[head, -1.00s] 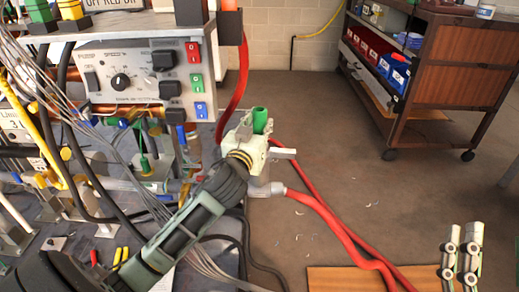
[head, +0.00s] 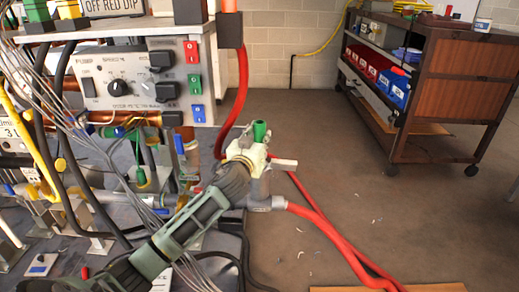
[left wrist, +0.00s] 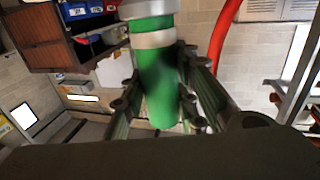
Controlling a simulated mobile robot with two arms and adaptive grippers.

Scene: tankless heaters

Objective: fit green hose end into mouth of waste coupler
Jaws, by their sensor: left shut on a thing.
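My left gripper (head: 252,150) is shut on the green hose end (head: 260,131), a short green tube that points up out of its pale fingers. In the left wrist view the green hose end (left wrist: 158,85) runs between the fingers (left wrist: 155,103), with a pale collar around its upper part. Just below the gripper in the head view is a grey elbow fitting (head: 265,204), joined to a red hose; it may be the waste coupler. Its mouth is hidden behind the gripper, and I cannot tell if the hose end touches it. My right gripper is not in view.
A grey control panel (head: 131,88) with knobs and coloured tags stands at the left, above pipes and cables. Red hoses (head: 330,232) run across the floor. A brown cart (head: 455,80) with bins stands at the back right.

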